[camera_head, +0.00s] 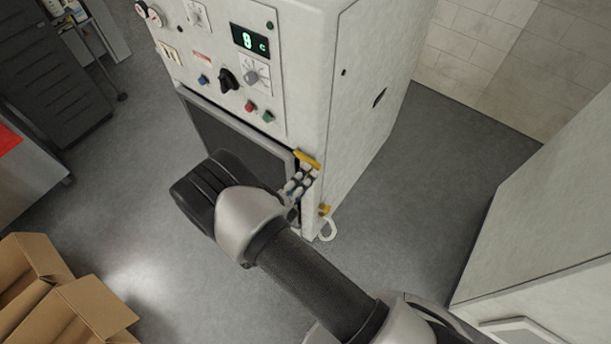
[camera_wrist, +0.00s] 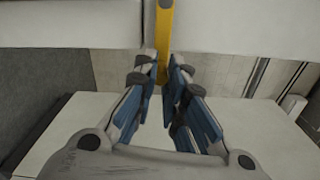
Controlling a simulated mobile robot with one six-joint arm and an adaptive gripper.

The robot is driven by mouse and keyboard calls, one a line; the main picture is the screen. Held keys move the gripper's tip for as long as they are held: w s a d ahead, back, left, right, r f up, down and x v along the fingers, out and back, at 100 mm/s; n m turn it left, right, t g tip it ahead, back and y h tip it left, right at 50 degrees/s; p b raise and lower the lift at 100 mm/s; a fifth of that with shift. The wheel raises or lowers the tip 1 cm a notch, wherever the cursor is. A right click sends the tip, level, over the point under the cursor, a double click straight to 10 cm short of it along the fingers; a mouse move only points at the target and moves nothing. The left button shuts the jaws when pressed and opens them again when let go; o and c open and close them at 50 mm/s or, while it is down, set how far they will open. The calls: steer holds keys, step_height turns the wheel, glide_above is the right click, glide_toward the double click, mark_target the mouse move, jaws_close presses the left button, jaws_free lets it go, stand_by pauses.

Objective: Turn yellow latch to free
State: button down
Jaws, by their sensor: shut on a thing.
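The yellow latch (camera_head: 308,160) sits at the right edge of the washer's dark door (camera_head: 235,140), near the front corner of the white cabinet. In the wrist view the yellow latch (camera_wrist: 164,35) runs down from the top edge to between my fingertips. My gripper (camera_wrist: 167,78) is shut on the latch's lower end. In the head view my gripper (camera_head: 303,175) is just below the visible part of the latch, and my arm hides part of the door. A second yellow piece (camera_head: 325,210) shows lower on the same edge, by a white loop.
The washer's control panel (camera_head: 225,60) with knobs, buttons and a green display is above the door. Open cardboard boxes (camera_head: 60,300) lie at the lower left. A white cabinet (camera_head: 560,220) stands at the right. Grey floor (camera_head: 430,160) is clear between it and the washer.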

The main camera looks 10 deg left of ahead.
steer(key=shift+r, duration=0.2)
stand_by(0.4)
steer(key=c, duration=1.6)
jaws_free()
steer(key=v, duration=1.2)
